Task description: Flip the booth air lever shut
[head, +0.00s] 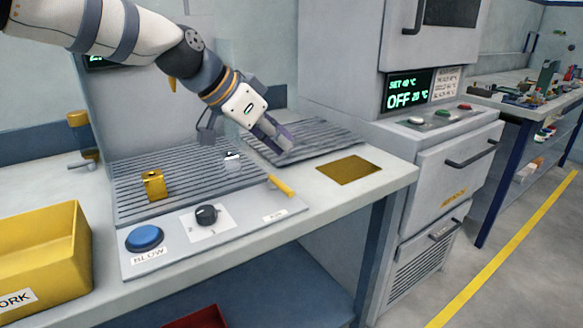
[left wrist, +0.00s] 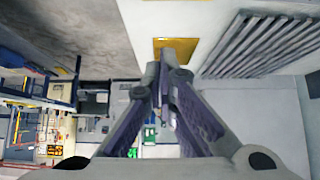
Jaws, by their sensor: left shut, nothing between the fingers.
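A yellow-handled lever (head: 281,186) sits at the right edge of the booth panel (head: 240,209), beside a small label too small to read. Its handle lies low and slanted, with its near end toward the front right. My left gripper (head: 283,146) is shut and empty, above the right-hand slatted rack (head: 318,138), behind the lever and apart from it. In the left wrist view the closed fingertips (left wrist: 166,62) overlap the lower part of the gold mat (left wrist: 175,45); the lever is not seen there. My right gripper is not in view.
A brass block (head: 154,184) and a shiny nozzle-like part (head: 232,159) are at the left grating. A blue BLOW button (head: 145,238) and black knob (head: 206,214) are on the panel. A yellow bin (head: 40,262) stands left; a grey oven cabinet (head: 440,155) stands right.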

